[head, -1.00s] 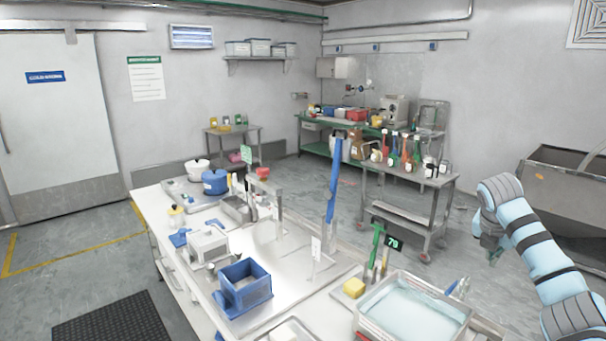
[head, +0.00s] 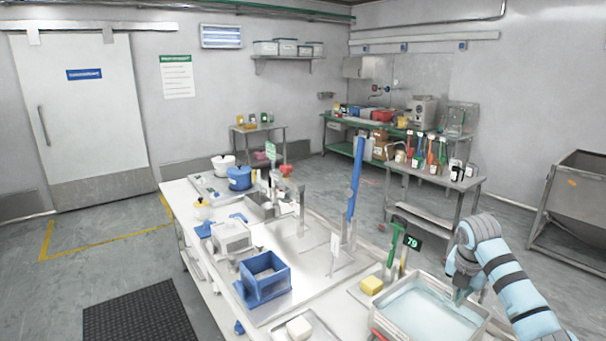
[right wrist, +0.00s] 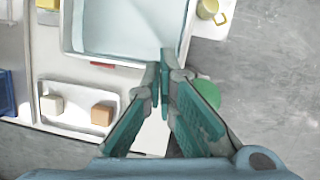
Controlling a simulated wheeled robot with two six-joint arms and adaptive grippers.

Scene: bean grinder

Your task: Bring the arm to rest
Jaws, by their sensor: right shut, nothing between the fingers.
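My right arm (head: 510,288), light blue with dark bands, comes in from the lower right of the head view. My right gripper (head: 459,296) points down and appears over the right part of the basin of bluish water (head: 428,308). In the right wrist view, its green-padded fingers (right wrist: 164,66) come together at the tips with nothing between them. The basin's edge (right wrist: 120,58) lies just beyond the tips in that picture; the height above it is hard to tell. My left gripper is in neither current view.
A yellow sponge (head: 371,285), a number 79 sign (head: 412,243) and upright tools stand left of and behind the basin. A white tray (right wrist: 88,93) holds two small blocks. A blue box (head: 265,275) is further left. Grey floor (right wrist: 265,85) is open at right.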

